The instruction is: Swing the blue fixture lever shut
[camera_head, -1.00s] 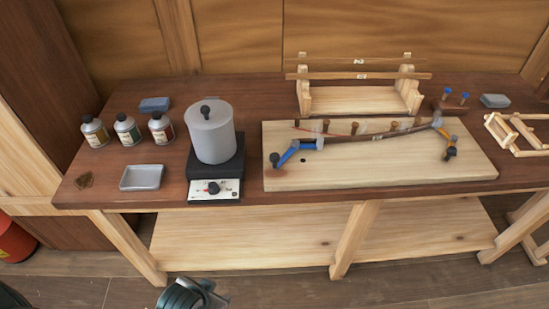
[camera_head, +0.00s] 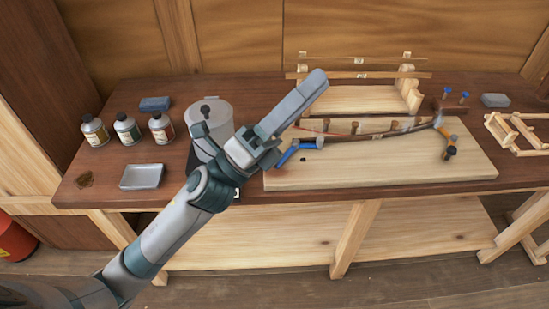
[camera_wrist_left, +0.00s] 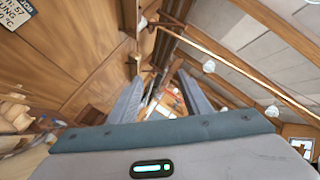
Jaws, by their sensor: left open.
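The blue fixture lever (camera_head: 287,156) is at the left end of the pale fixture board (camera_head: 390,174), slanting down and left from its blue clamp part (camera_head: 309,145). Its dark knob end is hidden behind my left gripper. A dark curved strip (camera_head: 375,135) lies along the pegs on the board. My left gripper (camera_head: 305,95) is raised in front of the board's left end, its fingers pointing up and right, apart from the lever as far as I can tell. In the left wrist view its two grey fingers (camera_wrist_left: 160,98) stand apart with nothing between them. My right gripper is not seen.
A grey pot (camera_head: 222,112) stands just left of the board, partly hidden by my left arm. Several bottles (camera_head: 125,130) and a grey tray (camera_head: 142,177) are further left. A wooden rack (camera_head: 360,100) stands behind the board.

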